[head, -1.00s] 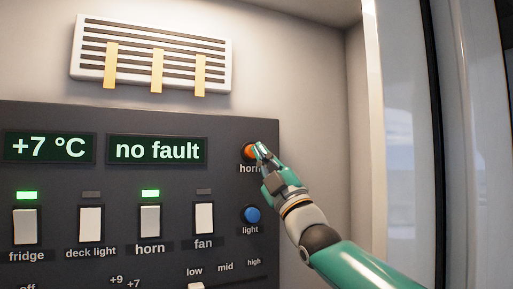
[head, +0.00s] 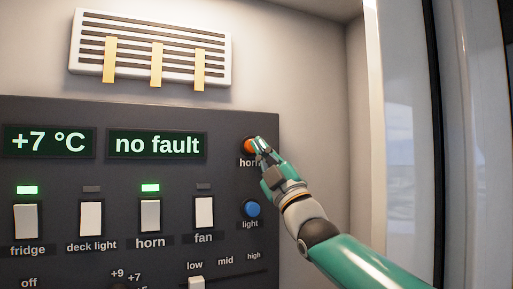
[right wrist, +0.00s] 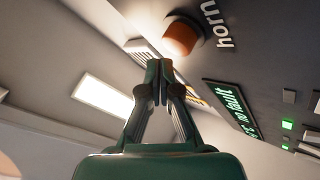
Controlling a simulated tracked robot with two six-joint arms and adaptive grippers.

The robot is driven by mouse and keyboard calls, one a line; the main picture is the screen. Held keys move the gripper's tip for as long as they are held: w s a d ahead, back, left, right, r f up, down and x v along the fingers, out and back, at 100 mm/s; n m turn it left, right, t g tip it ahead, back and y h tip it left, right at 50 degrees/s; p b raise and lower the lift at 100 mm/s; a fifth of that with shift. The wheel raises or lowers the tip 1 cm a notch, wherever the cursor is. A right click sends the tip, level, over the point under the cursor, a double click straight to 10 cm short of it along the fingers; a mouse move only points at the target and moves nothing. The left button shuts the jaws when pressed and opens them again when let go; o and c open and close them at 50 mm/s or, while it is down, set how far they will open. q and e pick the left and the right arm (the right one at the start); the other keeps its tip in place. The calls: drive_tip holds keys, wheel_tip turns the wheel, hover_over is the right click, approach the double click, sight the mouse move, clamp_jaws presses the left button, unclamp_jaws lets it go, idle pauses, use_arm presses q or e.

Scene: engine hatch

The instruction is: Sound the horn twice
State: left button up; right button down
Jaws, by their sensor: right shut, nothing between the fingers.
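The orange horn button (head: 249,146) is at the upper right of the dark panel, above its "horn" label. My right gripper (head: 261,146) is shut and empty, with its tips at the right side of the button in the head view. In the right wrist view the horn button (right wrist: 183,37) stands out from the panel, and a gap shows between it and the shut fingertips (right wrist: 160,66). The horn switch (head: 150,216) has a lit green lamp (head: 150,188) above it. My left gripper is not in view.
The blue light button (head: 252,209) sits below the horn button. Fridge (head: 26,221), deck light (head: 91,218) and fan (head: 204,212) switches line the panel. A display reads "no fault" (head: 157,145). A vent (head: 150,50) with yellow strips is above.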

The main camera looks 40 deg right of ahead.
drive_tip(key=shift+w, duration=0.15)
idle(0.4)
drive_tip(key=shift+w+d, duration=0.15)
drive_tip(key=shift+w, duration=0.1)
drive_tip(key=shift+w+d+r+p, duration=0.1)
drive_tip(key=shift+w+d+p, duration=0.15)
drive_tip(key=shift+w+p, duration=0.5)
idle(1.0)
idle(0.4)
drive_tip(key=shift+s+a+b, duration=0.2)
drive_tip(key=shift+s+b, duration=0.35)
drive_tip(key=shift+s+a+b, duration=0.2)
drive_tip(key=shift+s+b, duration=0.35)
